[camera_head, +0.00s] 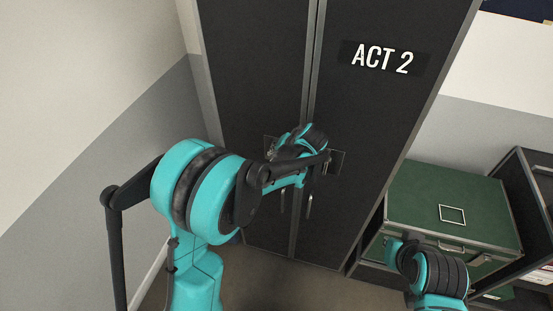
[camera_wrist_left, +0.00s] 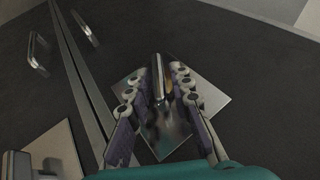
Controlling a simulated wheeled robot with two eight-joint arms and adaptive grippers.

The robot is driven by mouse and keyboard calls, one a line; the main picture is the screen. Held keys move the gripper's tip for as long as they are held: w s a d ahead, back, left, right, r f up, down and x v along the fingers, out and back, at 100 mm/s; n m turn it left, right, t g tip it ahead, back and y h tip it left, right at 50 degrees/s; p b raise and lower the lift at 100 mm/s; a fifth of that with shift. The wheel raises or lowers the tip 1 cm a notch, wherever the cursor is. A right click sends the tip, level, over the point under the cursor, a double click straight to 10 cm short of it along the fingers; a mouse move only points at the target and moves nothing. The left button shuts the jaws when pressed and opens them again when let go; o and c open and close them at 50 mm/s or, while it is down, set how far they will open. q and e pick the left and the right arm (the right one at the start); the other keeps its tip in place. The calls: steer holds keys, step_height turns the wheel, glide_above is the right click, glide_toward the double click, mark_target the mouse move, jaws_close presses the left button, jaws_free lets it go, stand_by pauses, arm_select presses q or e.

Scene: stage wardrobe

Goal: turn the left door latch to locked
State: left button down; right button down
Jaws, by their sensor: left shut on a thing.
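The black wardrobe's left door (camera_head: 250,60) carries a square metal latch plate (camera_head: 270,143), mostly behind my arm in the head view. In the left wrist view this plate (camera_wrist_left: 192,132) lies under my left gripper (camera_wrist_left: 158,88). The latch (camera_wrist_left: 157,72) is a narrow shiny bar standing up between the two fingers, which are shut on it. It points roughly along the door seam. In the head view my left gripper (camera_head: 280,150) is at the plate, its fingertips hidden. My right arm shows at the lower right, but its gripper fingers do not.
The right door (camera_head: 375,110), marked ACT 2, has its own latch plate (camera_head: 336,160). Door handles (camera_head: 309,204) hang below the plates, close to the seam. A green case (camera_head: 455,200) and a black shelf stand at right, near my right arm. Open floor lies in front.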

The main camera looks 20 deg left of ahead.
arm_select(q)
steer(key=m+y+b, duration=0.1)
steer(key=y+b, duration=0.2)
steer(key=t+y+b, duration=0.1)
steer(key=y+b, duration=0.2)
steer(key=b, duration=0.1)
steer(key=f+m+t+y+b, duration=0.1)
steer(key=y+b, duration=0.1)
steer(key=b, duration=0.2)
steer(key=shift+d+m+y, duration=0.2)
steer(key=shift+m+y, duration=0.1)
steer(key=shift+y, duration=0.1)
steer(key=shift+r+m+t+y+b, duration=0.1)
steer(key=shift+m+t+y+b, duration=0.25)
steer(key=shift+y+b, duration=0.75)
steer(key=c, duration=1.6)
jaws_free()
steer(key=shift+s+d, duration=0.1)
steer(key=v, duration=1.2)
steer(key=shift+r, duration=0.15)
